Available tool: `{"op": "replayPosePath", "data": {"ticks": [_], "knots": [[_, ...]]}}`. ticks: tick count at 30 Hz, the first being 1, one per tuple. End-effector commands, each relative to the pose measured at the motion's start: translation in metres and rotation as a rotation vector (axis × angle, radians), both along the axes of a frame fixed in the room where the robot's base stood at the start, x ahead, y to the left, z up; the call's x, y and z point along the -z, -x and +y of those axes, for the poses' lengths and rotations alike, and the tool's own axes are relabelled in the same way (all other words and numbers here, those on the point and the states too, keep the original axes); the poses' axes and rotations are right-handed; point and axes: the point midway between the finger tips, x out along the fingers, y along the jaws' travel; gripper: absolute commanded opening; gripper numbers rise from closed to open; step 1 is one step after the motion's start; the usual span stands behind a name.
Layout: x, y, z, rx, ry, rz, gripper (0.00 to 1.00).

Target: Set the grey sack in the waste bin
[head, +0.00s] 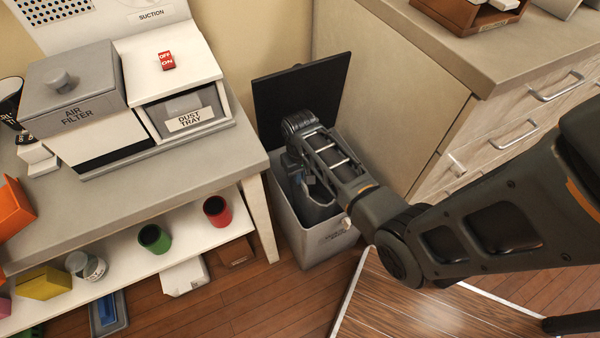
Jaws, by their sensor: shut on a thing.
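The waste bin (315,243) is a light grey, open-topped box with a dark lid (290,98) raised at its back. It stands on the floor between the workbench and the drawer cabinet. My gripper (312,192) points down into the bin's mouth, and my arm covers much of the opening. It is shut on the grey sack (318,211), a dark grey bulk that shows partly inside the bin below the wrist. The fingertips and most of the sack are hidden, so I cannot tell whether the sack touches the bin's bottom.
The workbench (205,165) on the left carries the air filter (75,90) and the dust tray unit (185,112). Its lower shelf holds a red cup (217,211) and a green cup (154,238). The drawer cabinet (395,110) stands close on the bin's right.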

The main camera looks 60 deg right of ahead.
Motion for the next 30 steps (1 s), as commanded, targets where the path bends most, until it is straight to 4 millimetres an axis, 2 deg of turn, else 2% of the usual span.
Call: {"op": "replayPosePath", "data": {"ticks": [3, 12, 28, 29, 30], "knots": [[0.014, -0.001, 0.0, -0.001, 0.001, -0.001, 0.0], [0.037, 0.0, 0.0, -0.001, 0.001, -0.001, 0.0], [0.044, 0.0, 0.0, -0.001, 0.001, -0.001, 0.0], [0.044, 0.0, 0.0, -0.001, 0.001, -0.001, 0.12], [0.044, 0.0, 0.0, -0.001, 0.001, -0.001, 0.15]]}}
